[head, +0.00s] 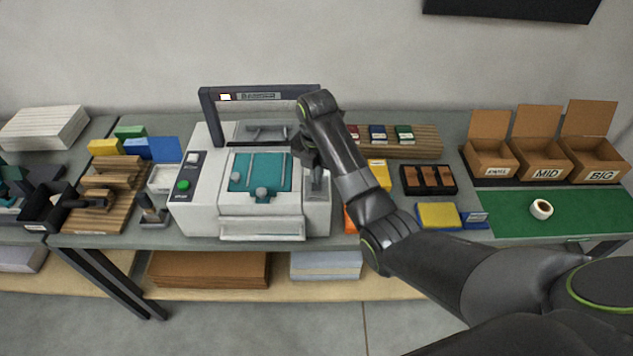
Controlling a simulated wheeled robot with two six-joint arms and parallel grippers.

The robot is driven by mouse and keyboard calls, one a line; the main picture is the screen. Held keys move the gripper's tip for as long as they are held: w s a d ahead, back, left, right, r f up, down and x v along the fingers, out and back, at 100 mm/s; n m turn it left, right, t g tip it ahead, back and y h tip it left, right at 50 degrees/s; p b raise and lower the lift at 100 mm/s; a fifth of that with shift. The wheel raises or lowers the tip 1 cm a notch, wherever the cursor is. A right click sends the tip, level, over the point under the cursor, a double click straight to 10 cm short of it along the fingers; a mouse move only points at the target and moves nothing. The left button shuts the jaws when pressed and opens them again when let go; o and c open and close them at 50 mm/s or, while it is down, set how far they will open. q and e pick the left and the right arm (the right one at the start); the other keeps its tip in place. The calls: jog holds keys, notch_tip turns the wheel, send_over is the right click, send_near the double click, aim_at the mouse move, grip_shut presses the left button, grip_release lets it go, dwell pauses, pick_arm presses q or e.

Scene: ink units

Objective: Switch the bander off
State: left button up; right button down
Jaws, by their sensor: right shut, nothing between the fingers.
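The bander appears to be the white machine (205,215) in the middle of the table; its label is too small to read. It has a dark arch (290,92) with a lit pale-orange window (225,97), and a teal bed (243,170) with rods and knobs. A dark panel on its left front carries a white switch (192,158) and a green button (183,185). My right gripper (312,190) is shut and empty over the machine's right side, hiding part of it. I cannot tell whether it touches. My left gripper is out of view.
To the left are wooden strips (105,205), coloured blocks (130,132) and a small stamp-like tool (152,212). To the right are a black tray (430,180), a yellow pad (437,215), a green mat (570,215) with a white roll (541,209), and three open cardboard boxes (545,158).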

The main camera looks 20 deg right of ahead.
aim_at(317, 187)
jog(key=shift+f, duration=0.1)
jog(key=shift+f+b, duration=0.5)
jog(key=shift+f, duration=0.55)
jog(key=shift+s+f, duration=0.2)
jog(key=shift+f, duration=0.05)
jog(key=r+p, duration=0.2)
jog(key=p, duration=0.1)
jog(key=shift+w+r, duration=0.1)
jog(key=shift+w, duration=0.1)
jog(key=shift+r, duration=0.35)
notch_tip(317, 187, up, 2)
jog(key=shift+r+p, duration=0.15)
jog(key=shift+p, duration=0.4)
jog(key=shift+r, duration=0.85)
